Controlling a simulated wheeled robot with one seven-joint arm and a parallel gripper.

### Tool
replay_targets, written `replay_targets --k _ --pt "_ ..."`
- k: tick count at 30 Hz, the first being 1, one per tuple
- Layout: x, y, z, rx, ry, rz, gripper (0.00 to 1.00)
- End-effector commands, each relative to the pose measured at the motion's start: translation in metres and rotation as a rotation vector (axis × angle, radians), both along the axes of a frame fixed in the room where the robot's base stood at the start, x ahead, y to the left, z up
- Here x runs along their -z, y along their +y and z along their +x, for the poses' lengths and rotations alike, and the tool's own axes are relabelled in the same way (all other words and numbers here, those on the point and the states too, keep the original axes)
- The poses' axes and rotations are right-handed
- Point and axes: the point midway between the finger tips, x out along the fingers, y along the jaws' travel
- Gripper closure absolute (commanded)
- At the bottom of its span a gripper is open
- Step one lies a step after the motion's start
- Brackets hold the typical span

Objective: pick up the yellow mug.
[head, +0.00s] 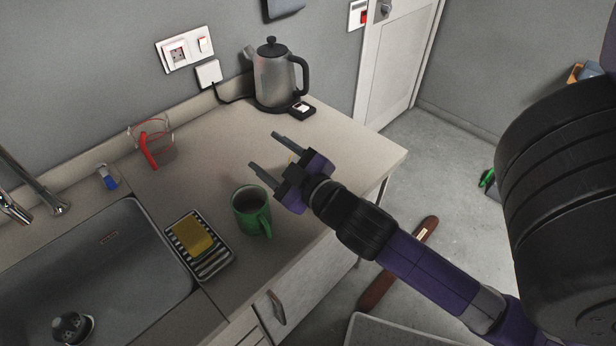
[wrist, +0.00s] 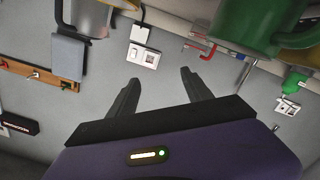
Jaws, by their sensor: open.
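No yellow mug shows clearly in the wrist view. My gripper (head: 264,151) is open and empty over the counter, its fingers pointing toward the back wall. In the wrist view its two fingers (wrist: 160,77) stand apart with nothing between them. A green mug (head: 251,212) stands upright on the counter, left of and nearer than the gripper; it also shows in the wrist view (wrist: 240,25).
A metal kettle (head: 274,78) stands at the counter's back right. A clear measuring cup with red handle (head: 150,145) is at the back left. A dish with a yellow sponge (head: 192,235) lies beside the sink (head: 105,250). Counter between gripper and measuring cup is clear.

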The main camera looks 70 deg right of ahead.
Motion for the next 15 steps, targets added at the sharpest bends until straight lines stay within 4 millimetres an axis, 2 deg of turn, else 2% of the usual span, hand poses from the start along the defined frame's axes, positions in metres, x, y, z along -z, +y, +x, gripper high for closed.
replay_targets --k 1,3,7,12,15 --pt "-0.017 -0.023 0.009 0.068 -0.029 -0.020 0.42" --pt "-0.037 -0.056 0.013 0.172 -0.054 -0.036 0.42" --pt "-0.073 -0.113 0.007 0.379 -0.112 -0.030 0.42" --pt "-0.107 -0.174 -0.023 0.664 -0.189 0.052 0.42" --pt "-0.115 -0.201 -0.049 0.831 -0.234 0.140 0.42"
